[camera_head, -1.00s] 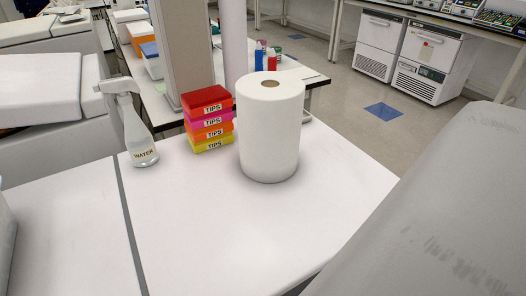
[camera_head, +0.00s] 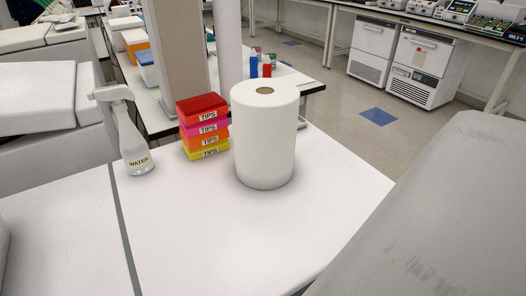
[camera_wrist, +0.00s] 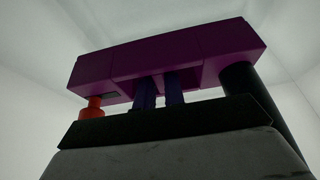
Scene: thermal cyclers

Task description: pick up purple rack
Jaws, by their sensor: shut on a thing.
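The purple rack (camera_wrist: 165,60) spans the upper middle of the wrist view, seen close up and slightly tilted. Blue tubes (camera_wrist: 160,92) and an orange-red piece (camera_wrist: 92,108) show under it. My gripper (camera_wrist: 170,122) shows as a dark bar over a grey body just below the rack, and it is shut on the rack. The exact contact of the fingertips is hard to see in the dim picture. Neither the rack nor my gripper shows in the head view.
The wrist view has pale, enclosing surfaces around the rack. In the head view, a paper roll (camera_head: 265,140), stacked tip boxes (camera_head: 203,128) and a water bottle (camera_head: 133,145) stand on a white table (camera_head: 215,240). Its front is clear. A large grey surface (camera_head: 440,220) fills the right.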

